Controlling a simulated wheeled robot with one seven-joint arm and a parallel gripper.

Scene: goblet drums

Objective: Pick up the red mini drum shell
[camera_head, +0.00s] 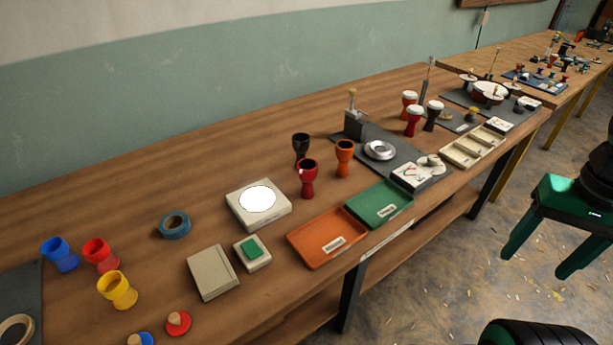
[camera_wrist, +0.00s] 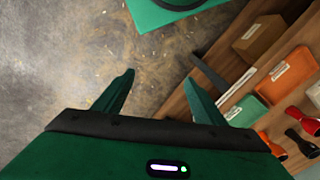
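Two red shells show in the head view. A small bright red hourglass-shaped shell (camera_head: 100,255) stands at the left of the table, between a blue one (camera_head: 60,254) and a yellow one (camera_head: 118,290). A darker red goblet shell (camera_head: 308,180) stands mid-table, beside a black one (camera_head: 301,148) and an orange one (camera_head: 344,158). My green gripper (camera_head: 535,265) hangs over the floor right of the table's front edge, far from both. In the wrist view my gripper (camera_wrist: 160,77) is open, with nothing between the fingers.
An orange tray (camera_head: 328,240) and a green tray (camera_head: 378,206) lie along the front edge. A white-topped device (camera_head: 258,203), blue tape roll (camera_head: 174,226) and beige box (camera_head: 212,272) lie between the two shell groups. Headed drums and fixtures fill the far right. A lower shelf runs underneath.

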